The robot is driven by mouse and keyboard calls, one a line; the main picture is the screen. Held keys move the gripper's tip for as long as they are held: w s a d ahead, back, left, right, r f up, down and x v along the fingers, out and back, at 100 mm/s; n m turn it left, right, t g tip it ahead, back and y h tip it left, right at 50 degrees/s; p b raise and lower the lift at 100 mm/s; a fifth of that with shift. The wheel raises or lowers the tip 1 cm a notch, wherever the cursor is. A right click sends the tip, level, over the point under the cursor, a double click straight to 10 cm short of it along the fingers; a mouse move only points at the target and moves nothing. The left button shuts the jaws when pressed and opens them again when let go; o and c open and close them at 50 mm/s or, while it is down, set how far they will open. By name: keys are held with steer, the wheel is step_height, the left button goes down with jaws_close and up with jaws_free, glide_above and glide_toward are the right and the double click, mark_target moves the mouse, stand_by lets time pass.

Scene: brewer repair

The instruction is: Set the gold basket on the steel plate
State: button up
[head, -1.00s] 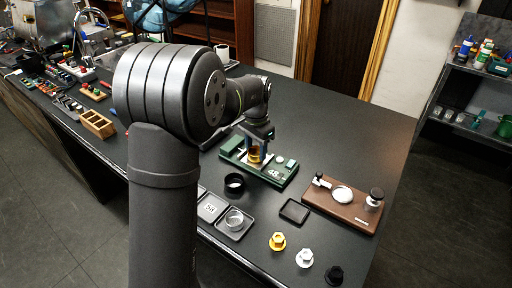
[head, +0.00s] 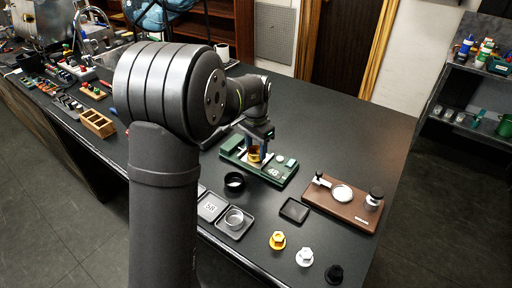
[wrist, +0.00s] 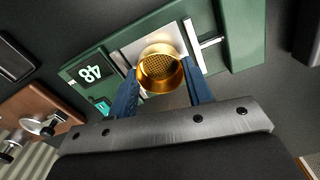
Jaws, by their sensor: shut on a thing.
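The gold basket (wrist: 160,70) is a round cup with a perforated floor. My gripper (wrist: 163,88) is shut on it, with blue fingers on both sides. In the head view the basket (head: 254,155) shows below my gripper (head: 256,146), over the green block marked 48 (head: 273,171). The steel plate (wrist: 137,50) is a bright square on that green block, partly hidden behind the basket. I cannot tell whether the basket touches the plate or hangs just above it.
A black ring (head: 234,182) stands in front of the green block. A tray with a silver basket (head: 235,219), a small black tray (head: 294,210) and a brown board (head: 343,205) are nearby. Yellow (head: 277,240), white (head: 304,257) and black (head: 334,274) knobs line the front edge.

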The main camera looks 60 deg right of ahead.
steer(key=shift+f, duration=0.15)
steer(key=o, duration=1)
steer(key=shift+c, duration=1)
steer(key=shift+o, duration=1.2)
steer(key=shift+s+r, duration=0.1)
steer(key=shift+r, duration=3.4)
